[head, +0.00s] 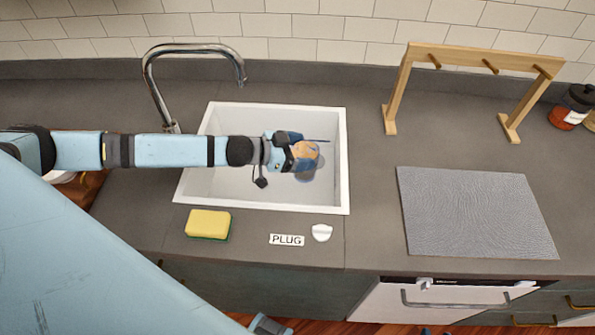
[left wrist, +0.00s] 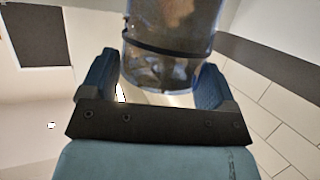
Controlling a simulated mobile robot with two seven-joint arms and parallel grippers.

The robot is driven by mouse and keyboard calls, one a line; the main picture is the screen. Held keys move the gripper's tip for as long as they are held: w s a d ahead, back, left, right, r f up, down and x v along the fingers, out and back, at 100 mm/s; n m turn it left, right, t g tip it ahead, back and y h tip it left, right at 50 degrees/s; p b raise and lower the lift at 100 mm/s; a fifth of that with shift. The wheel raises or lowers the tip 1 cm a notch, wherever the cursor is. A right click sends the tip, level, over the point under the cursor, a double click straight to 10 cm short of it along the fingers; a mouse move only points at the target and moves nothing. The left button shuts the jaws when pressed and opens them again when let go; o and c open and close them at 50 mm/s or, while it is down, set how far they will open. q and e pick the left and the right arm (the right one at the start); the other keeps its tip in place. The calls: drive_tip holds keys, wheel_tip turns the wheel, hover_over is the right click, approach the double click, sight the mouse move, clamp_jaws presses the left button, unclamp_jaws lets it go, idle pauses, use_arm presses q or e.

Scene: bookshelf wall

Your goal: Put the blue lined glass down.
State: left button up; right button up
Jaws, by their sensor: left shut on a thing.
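The blue lined glass (head: 306,150) is in my left gripper (head: 296,153), over the white sink basin (head: 338,185) in the head view. The fingers partly hide it there, and an orange-tan surface shows between them. In the left wrist view the glass (left wrist: 168,45) looks see-through, with a dark blue line around it and bluish patches. It stands between the two blue fingers of my left gripper (left wrist: 153,82). A shadow lies in the basin below the gripper.
A curved tap (head: 150,75) rises behind the sink. A yellow sponge (head: 208,224), a PLUG label (head: 287,240) and a white plug (head: 321,232) lie in front. A grey textured mat (head: 475,212) and a wooden rack (head: 485,58) are on the right. Counter between sink and mat is clear.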

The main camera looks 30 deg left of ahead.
sight(299, 175)
use_arm(q)
wheel_tip(299, 175, down, 10)
drive_tip(key=shift+f+b, duration=0.1)
drive_tip(key=shift+b, duration=0.2)
drive_tip(key=shift+f, duration=0.15)
drive_tip(key=o, duration=1.3)
drive_tip(key=shift+s+a+r, duration=0.1)
drive_tip(key=shift+s+r, duration=0.05)
drive_tip(key=shift+r, duration=0.1)
drive_tip(key=v, duration=1.1)
drive_tip(key=shift+s+a+b, duration=0.2)
drive_tip(key=shift+s+b, duration=0.05)
drive_tip(key=shift+b, duration=0.05)
drive_tip(key=shift+r, duration=0.1)
